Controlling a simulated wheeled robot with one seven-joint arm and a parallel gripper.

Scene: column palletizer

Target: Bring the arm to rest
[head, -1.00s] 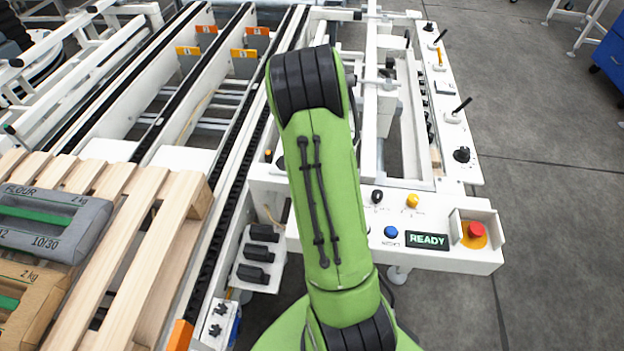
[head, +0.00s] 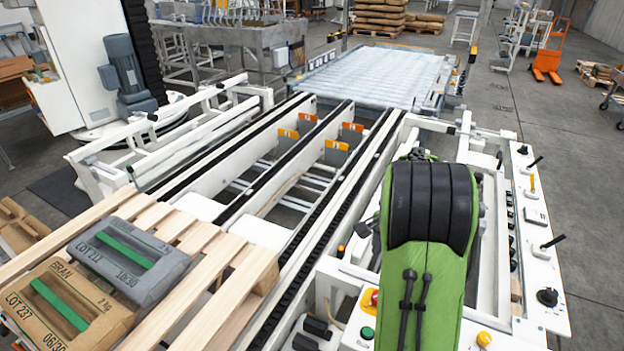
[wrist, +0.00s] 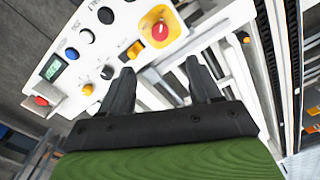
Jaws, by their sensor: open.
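My green arm (head: 430,240) rises in front of the white control panel at the right of the conveyor in the head view. Its far end and my gripper are hidden there. In the wrist view my gripper (wrist: 160,85) has two dark fingers standing apart, with nothing between them. Past the fingertips is the white panel, with a red button on a yellow base (wrist: 159,30), a row of knobs and a small green display (wrist: 52,68). I cannot tell how far the fingertips are from the panel.
A wooden pallet (head: 225,287) at the lower left bears a grey sack (head: 133,262) and a brown sack (head: 62,305). Chain conveyor rails (head: 262,155) lead back to a roller bed (head: 378,75). Levers and knobs (head: 546,297) line the panel's right side. Open floor lies at the right.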

